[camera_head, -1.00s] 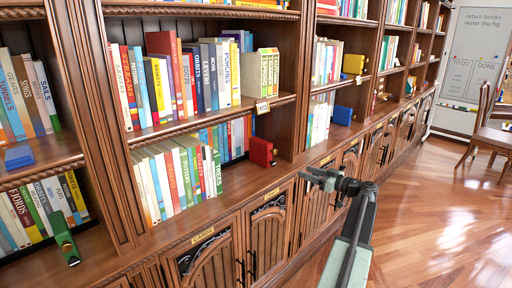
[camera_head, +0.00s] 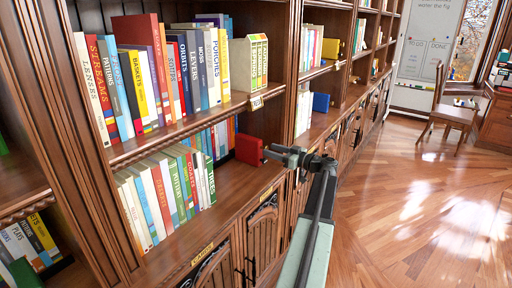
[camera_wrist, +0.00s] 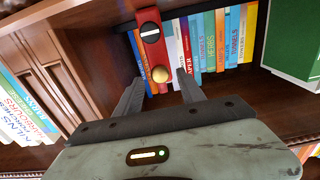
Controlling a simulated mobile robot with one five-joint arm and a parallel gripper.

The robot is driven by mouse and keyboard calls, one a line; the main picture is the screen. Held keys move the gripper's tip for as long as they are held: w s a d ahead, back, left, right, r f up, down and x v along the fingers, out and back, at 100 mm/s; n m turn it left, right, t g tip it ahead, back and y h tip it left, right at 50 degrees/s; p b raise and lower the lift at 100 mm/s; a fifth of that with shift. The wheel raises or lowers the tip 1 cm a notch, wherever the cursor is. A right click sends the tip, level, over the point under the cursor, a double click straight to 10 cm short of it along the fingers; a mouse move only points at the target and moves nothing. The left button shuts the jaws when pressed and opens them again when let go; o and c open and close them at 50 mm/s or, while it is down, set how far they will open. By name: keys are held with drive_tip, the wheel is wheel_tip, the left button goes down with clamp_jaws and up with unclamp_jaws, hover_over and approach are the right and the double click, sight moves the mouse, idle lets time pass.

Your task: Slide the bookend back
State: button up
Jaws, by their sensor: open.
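A red bookend (camera_head: 249,150) stands on the lower shelf, right of a row of books and apart from them in the head view. My gripper (camera_head: 270,153) is just right of it, at the shelf's front. The fingers are open and hold nothing. Whether they touch the piece, I cannot tell.
The lower-shelf books (camera_head: 165,190) stand to the left. A shelf with more books (camera_head: 190,75) is above. In the wrist view, books (camera_wrist: 215,40) are behind the red piece and a large green object (camera_wrist: 292,40) is at right. Open wooden floor (camera_head: 420,210) lies to the right.

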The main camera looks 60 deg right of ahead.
sight(263, 147)
drive_tip(key=w, duration=0.6)
drive_tip(key=shift+w, duration=0.3)
clamp_jaws()
idle(1.0)
